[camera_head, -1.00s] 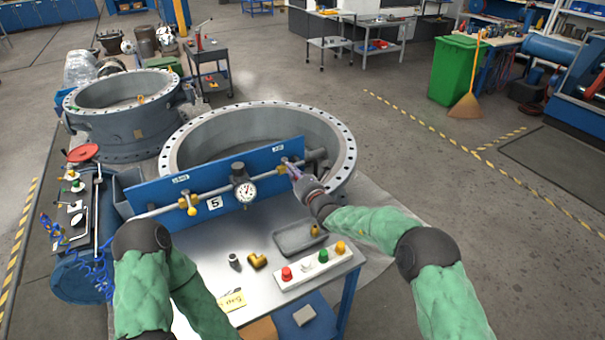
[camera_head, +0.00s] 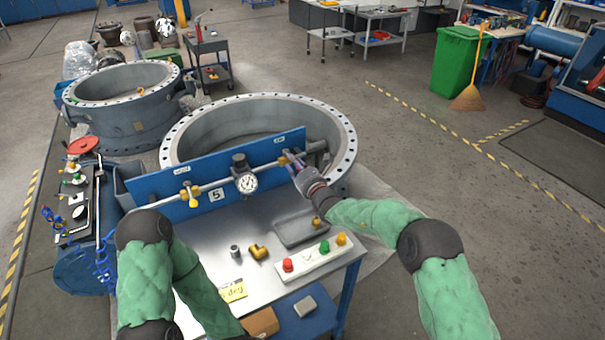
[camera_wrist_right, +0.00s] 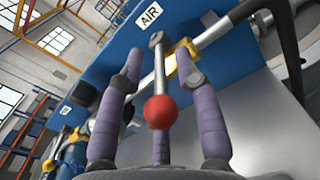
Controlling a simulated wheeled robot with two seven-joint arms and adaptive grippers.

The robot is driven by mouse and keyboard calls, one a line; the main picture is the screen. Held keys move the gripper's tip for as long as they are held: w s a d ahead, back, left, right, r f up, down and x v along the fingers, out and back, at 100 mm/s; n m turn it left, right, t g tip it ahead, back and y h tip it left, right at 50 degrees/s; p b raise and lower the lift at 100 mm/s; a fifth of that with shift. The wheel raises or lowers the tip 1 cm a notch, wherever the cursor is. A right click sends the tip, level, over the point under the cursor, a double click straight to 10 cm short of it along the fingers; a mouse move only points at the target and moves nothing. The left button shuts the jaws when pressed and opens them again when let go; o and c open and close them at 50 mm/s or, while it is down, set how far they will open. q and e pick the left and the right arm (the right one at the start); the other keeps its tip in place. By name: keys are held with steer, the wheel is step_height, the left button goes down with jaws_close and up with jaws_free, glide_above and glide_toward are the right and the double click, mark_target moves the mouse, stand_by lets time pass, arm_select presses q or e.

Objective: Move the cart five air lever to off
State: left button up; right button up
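The blue panel (camera_head: 225,172) on the cart carries a number 5 plate (camera_head: 216,194), a pipe and a gauge (camera_head: 246,182). In the right wrist view, the AIR label (camera_wrist_right: 150,15) sits above a metal lever with a red ball knob (camera_wrist_right: 160,112), beside a yellow valve body (camera_wrist_right: 182,62). The knob points toward the wrist camera. My right gripper (camera_head: 291,160) is at the panel's right end. Its purple fingers, seen in the wrist view (camera_wrist_right: 160,68), are spread on both sides of the lever, with visible gaps. My left gripper is out of view; only its arm shows.
A second yellow valve (camera_head: 190,194) is on the panel's left part. The cart top (camera_head: 205,245) holds a grey tray (camera_head: 300,233), a button box (camera_head: 310,262) and small fittings. A large flanged ring (camera_head: 340,125) stands close behind the panel.

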steer(key=v, duration=1.1)
steer(key=shift+s+d, duration=0.15)
steer(key=shift+s, duration=0.1)
